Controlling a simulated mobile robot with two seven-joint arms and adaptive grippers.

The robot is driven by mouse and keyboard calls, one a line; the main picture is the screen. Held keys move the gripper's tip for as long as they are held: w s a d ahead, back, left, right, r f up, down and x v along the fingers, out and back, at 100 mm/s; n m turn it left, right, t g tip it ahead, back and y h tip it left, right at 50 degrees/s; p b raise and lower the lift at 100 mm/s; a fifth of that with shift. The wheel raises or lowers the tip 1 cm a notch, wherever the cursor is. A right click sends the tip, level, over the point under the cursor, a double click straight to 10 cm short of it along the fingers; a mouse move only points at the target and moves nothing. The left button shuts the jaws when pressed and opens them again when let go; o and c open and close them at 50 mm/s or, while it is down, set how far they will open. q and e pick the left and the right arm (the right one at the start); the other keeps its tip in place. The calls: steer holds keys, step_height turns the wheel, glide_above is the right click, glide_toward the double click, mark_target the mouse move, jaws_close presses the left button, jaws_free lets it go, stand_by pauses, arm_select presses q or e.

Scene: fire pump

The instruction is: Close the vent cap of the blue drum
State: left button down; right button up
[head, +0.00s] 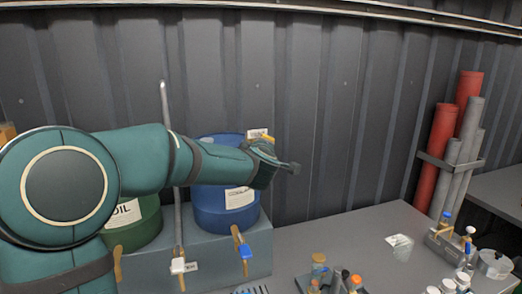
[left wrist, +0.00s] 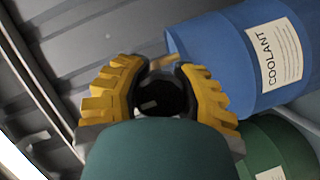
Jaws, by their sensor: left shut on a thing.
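The blue drum (head: 212,210) stands on a grey stand at the back, partly behind my left arm. In the left wrist view the blue drum (left wrist: 225,60) shows its COOLANT label at upper right. My left gripper (head: 268,150) is at the drum's upper right in the head view. My right gripper is not in view.
A green drum (head: 135,225) stands left of the blue one. Brass taps, one with a blue handle (head: 245,252), stick out in front. A thin upright pipe (head: 165,100) rises between the drums. Bottles stand at the bench front. The bench (head: 345,235) behind them is largely clear.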

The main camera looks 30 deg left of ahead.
arm_select(q)
steer(key=c, duration=0.9)
jaws_free()
steer(key=shift+d+f, duration=0.1)
steer(key=shift+d, duration=0.1)
steer(key=o, duration=0.4)
steer(key=shift+w+d, duration=0.1)
steer(key=v, duration=1.2)
